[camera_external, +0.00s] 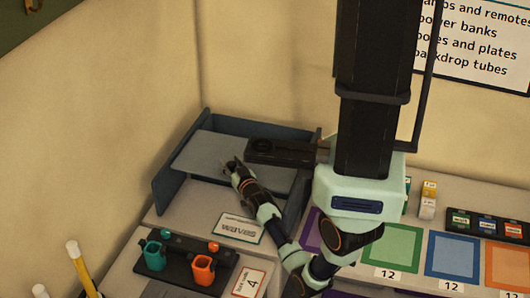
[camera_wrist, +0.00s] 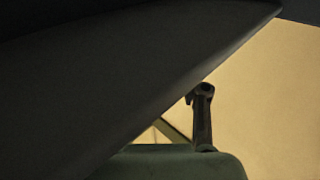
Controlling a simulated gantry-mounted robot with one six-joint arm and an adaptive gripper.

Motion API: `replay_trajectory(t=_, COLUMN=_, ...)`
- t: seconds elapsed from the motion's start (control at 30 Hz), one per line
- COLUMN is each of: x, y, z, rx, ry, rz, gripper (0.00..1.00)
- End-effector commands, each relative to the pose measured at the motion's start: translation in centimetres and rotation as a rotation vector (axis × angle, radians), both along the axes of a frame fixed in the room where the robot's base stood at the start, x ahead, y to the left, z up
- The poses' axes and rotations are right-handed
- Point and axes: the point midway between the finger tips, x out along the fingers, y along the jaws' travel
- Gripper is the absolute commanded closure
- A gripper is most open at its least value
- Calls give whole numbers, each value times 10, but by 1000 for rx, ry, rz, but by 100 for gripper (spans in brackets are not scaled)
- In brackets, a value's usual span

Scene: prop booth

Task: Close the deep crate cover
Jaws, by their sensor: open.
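The deep crate (camera_external: 165,190) stands in the back left corner, with blue-grey walls at its left, back and right. A flat grey panel (camera_external: 203,153), which looks like its cover, sits between these walls; I cannot tell its exact angle. My gripper (camera_external: 232,170) is open at the panel's front part, fingers pointing up and left. Whether it touches the panel cannot be told. In the wrist view a large dark surface (camera_wrist: 110,80) fills the left and top, very close to the camera. One gripper finger (camera_wrist: 202,115) shows beside its lower edge; the other is hidden.
Coloured mats, such as a green one (camera_external: 390,248), lie to the right. Walls close off the back and left.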

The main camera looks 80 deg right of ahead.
Motion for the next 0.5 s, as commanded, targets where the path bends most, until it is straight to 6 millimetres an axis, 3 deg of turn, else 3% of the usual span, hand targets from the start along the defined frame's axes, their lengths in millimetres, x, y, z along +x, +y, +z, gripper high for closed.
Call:
replay_trajectory(t=0.37, x=-1, y=2, z=0, rx=1, ry=1, rz=0, gripper=40)
replay_trajectory(t=0.5, x=-13, y=17, z=-1, rx=1, ry=0, rz=0, gripper=40)
